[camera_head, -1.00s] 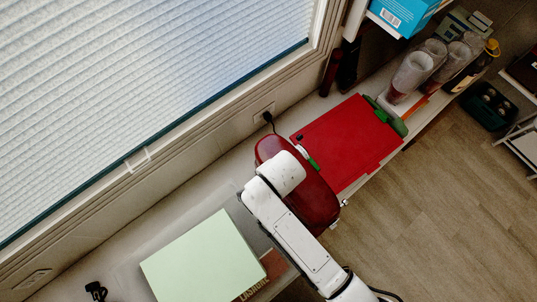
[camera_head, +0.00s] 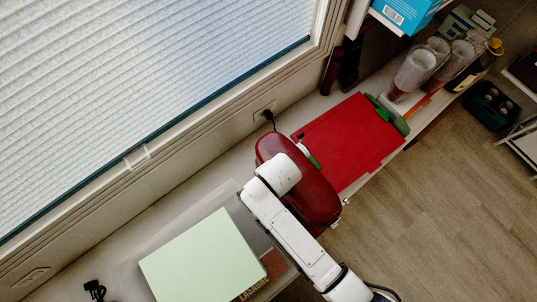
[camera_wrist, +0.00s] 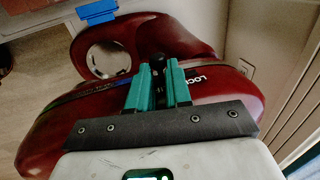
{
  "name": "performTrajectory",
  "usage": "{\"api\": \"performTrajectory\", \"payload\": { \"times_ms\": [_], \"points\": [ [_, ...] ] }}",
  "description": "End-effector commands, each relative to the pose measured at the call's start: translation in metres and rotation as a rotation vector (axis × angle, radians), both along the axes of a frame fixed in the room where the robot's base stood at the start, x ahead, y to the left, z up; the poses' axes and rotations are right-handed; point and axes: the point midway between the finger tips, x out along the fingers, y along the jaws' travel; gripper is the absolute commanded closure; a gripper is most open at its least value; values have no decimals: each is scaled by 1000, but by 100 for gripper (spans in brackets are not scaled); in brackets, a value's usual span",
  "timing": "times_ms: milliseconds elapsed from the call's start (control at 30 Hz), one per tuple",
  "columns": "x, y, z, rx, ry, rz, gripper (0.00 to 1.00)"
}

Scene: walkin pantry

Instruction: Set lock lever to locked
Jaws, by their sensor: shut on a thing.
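A glossy red stand mixer (camera_head: 318,200) stands on the counter, partly under my white arm in the head view. In the wrist view its red body (camera_wrist: 55,131) spans the picture, with lettering starting "LOC" beside a dark lock lever (camera_wrist: 159,61). My gripper (camera_wrist: 159,70) has teal fingers and is shut on the small dark lever knob, which shows between the fingertips. The lever's base and its exact setting are hidden by the fingers. In the head view the fingers are hidden behind my wrist.
A red board (camera_head: 348,140) lies beyond the mixer, with clear cups (camera_head: 415,72) and a dark bottle (camera_head: 474,72) past it. A pale green box (camera_head: 203,257) lies to the lower left. The window (camera_head: 140,90) is close behind; open floor (camera_head: 440,215) is at right.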

Motion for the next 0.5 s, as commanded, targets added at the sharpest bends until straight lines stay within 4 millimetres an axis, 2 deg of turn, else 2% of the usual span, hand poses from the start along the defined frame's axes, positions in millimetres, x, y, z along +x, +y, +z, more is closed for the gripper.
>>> {"api": "performTrajectory", "payload": {
  "times_ms": [33,133,500],
  "points": [
    [0,0,0,0,0,0,91],
    [0,0,0,0,0,0,100],
    [0,0,0,0,0,0,100]
  ]
}}
